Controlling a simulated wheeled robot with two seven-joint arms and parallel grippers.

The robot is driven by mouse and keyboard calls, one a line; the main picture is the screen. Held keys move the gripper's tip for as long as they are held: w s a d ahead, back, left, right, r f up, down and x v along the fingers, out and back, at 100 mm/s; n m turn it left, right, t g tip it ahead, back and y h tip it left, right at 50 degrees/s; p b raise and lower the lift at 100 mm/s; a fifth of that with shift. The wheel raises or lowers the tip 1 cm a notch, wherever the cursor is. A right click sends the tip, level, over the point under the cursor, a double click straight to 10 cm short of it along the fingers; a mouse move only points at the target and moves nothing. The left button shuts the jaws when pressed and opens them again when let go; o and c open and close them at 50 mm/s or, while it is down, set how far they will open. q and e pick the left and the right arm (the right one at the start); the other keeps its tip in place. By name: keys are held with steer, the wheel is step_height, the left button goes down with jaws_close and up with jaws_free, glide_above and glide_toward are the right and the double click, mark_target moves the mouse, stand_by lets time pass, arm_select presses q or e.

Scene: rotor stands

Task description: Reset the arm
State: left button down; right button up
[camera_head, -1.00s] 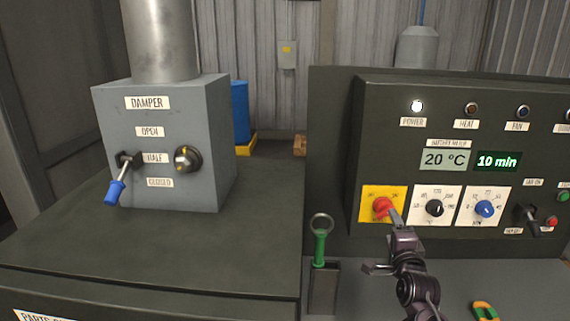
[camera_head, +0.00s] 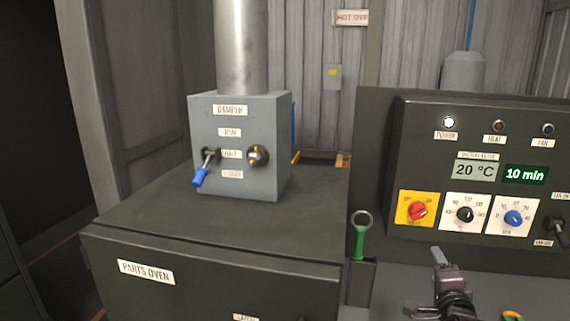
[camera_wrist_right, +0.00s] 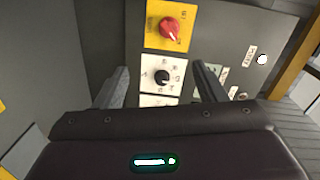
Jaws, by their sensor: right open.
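My right gripper (camera_head: 424,282) is in front of the control panel, low and apart from it, with nothing between its fingers. In the right wrist view its two fingers (camera_wrist_right: 162,88) stand wide apart, with the panel beyond them. The red rotary switch (camera_head: 418,211) sits on its yellow plate on the panel and also shows in the right wrist view (camera_wrist_right: 171,29). The black dial (camera_head: 465,214) and the blue dial (camera_head: 514,218) are to its right. The power lamp (camera_head: 449,122) is lit. My left gripper is not in view.
The parts oven (camera_head: 215,265) stands left, with the grey damper box (camera_head: 270,185) and its blue-handled lever (camera_head: 201,176) on top. A green-handled tool with a ring (camera_head: 360,240) stands upright in a holder beside the panel. An orange-green object (camera_head: 512,316) lies at the bottom edge.

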steer(key=s+a+f+n+g+y, duration=0.2)
steer(key=s+a+f+n+g, duration=0.25)
steer(key=s+f+n, duration=0.2)
steer(key=s+a+f+n+g+y, duration=0.1)
steer(key=s+a+f+n+g, duration=0.2)
steer(key=s+a+f+n, duration=0.4)
steer(key=s+a+f+n+g, duration=0.1)
steer(key=s+a+n+g, duration=0.15)
steer(key=s, duration=0.65)
steer(key=s+a+f+n+g, duration=0.1)
steer(key=s+a+n+g, duration=0.2)
steer(key=s, duration=0.6)
step_height(320, 180, down, 37)
steer(key=s+d+n+g+b, duration=0.1)
steer(key=s+g+b, duration=0.1)
steer(key=b, duration=0.3)
steer(key=s+d+f+g+b, duration=0.1)
steer(key=s+d+f+b, duration=0.2)
steer(key=s+f, duration=1.5)
steer(key=shift+s+d+f+n+y+b, duration=0.2)
steer(key=shift+f+n+y+b, duration=0.15)
steer(key=shift+f, duration=0.45)
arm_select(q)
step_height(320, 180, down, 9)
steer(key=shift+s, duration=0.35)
arm_select(e)
steer(key=shift+s, duration=0.2)
steer(key=shift+c, duration=0.4)
